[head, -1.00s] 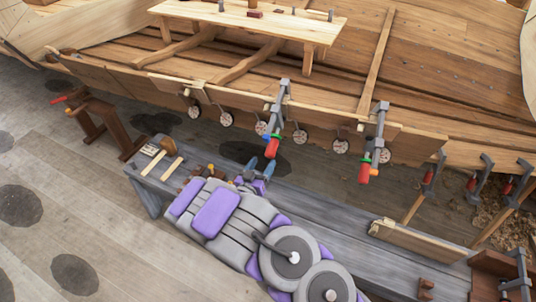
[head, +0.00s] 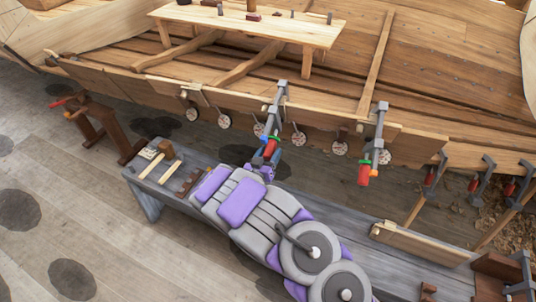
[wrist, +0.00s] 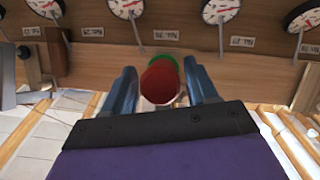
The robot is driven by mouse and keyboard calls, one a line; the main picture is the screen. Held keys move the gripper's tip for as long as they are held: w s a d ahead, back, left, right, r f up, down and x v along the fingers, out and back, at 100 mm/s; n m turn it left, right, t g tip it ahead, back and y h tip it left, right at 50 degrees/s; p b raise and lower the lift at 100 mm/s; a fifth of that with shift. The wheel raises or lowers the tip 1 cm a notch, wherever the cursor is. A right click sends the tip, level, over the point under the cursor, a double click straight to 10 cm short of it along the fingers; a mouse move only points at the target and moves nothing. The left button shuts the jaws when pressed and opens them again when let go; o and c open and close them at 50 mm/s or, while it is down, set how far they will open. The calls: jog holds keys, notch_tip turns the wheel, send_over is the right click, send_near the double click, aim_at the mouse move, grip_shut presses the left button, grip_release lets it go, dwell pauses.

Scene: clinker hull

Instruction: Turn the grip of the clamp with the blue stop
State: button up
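A grey bar clamp (head: 281,100) hangs on the plank edge in the middle of the head view. Its red grip (head: 272,147) points down toward me, with a green collar at its upper end. I cannot clearly make out a blue stop on it; my blue fingers overlap that area. In the wrist view the red grip (wrist: 160,82) shows end-on, with the green collar behind it. My gripper (wrist: 164,82) has one blue finger on each side of the grip. The fingers look open around it, with narrow gaps; contact is not clear.
A second clamp (head: 379,130) with a red grip hangs to the right. Round dials (wrist: 221,8) line the plank behind the grip. A grey bench (head: 345,228) lies below, holding wooden pieces. A brown trestle (head: 100,130) stands at left.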

jog(key=shift+a, duration=0.15)
jog(key=c, duration=0.8)
jog(key=shift+p, duration=0.5)
